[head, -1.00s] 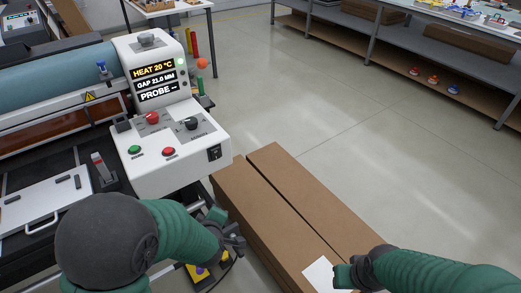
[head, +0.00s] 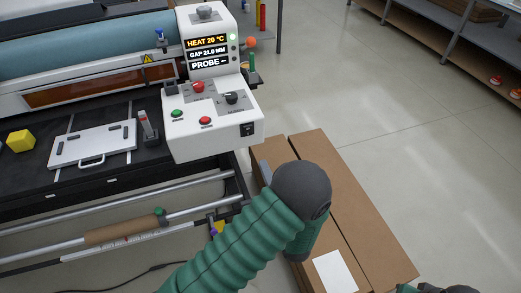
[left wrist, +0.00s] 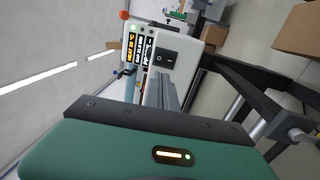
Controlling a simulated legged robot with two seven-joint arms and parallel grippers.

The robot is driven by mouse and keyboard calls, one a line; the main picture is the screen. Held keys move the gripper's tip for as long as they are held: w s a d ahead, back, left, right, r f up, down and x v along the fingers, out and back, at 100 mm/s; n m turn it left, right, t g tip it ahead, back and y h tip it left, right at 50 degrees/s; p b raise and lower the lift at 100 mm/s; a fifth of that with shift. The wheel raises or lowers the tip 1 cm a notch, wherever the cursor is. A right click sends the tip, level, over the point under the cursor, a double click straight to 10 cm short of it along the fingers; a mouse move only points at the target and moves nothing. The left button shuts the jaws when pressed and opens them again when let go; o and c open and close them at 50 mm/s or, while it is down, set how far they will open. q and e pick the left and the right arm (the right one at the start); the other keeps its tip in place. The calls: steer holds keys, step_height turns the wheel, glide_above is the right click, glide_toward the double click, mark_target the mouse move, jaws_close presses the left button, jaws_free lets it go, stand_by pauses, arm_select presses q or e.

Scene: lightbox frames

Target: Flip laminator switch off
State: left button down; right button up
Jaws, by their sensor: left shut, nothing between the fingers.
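The laminator's white control console (head: 190,140) stands at the upper middle of the head view. Its black rocker switch (head: 247,129) is on the front face, at the lower right. It also shows in the left wrist view (left wrist: 166,57), on the white panel just beyond the fingers. My left gripper (left wrist: 163,88) is shut and empty, with its grey fingers pointing toward that panel. I cannot tell whether they touch it. In the head view my left wrist mostly hides the gripper, below and right of the switch. Only a little of my right arm shows at the bottom right edge; its fingers are hidden.
The console has a red knob (head: 198,87), a black dial (head: 231,97), and green and red buttons. Its display reads HEAT 20 °C. Long cardboard boxes (head: 350,200) lie on the floor below right. A metal tray (head: 95,145) lies left. Open floor is at right.

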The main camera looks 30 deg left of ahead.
mark_target(249, 128)
arm_select(q)
steer(key=p+x, duration=0.1)
steer(key=x, duration=1.2)
steer(key=shift+w+a+r, duration=0.1)
steer(key=shift+w, duration=0.05)
steer(key=shift+w+a+b, duration=0.15)
steer(key=shift+a+b, duration=0.1)
steer(key=shift+b, duration=0.45)
steer(key=shift+d+r+p, duration=0.15)
steer(key=shift+p, duration=0.15)
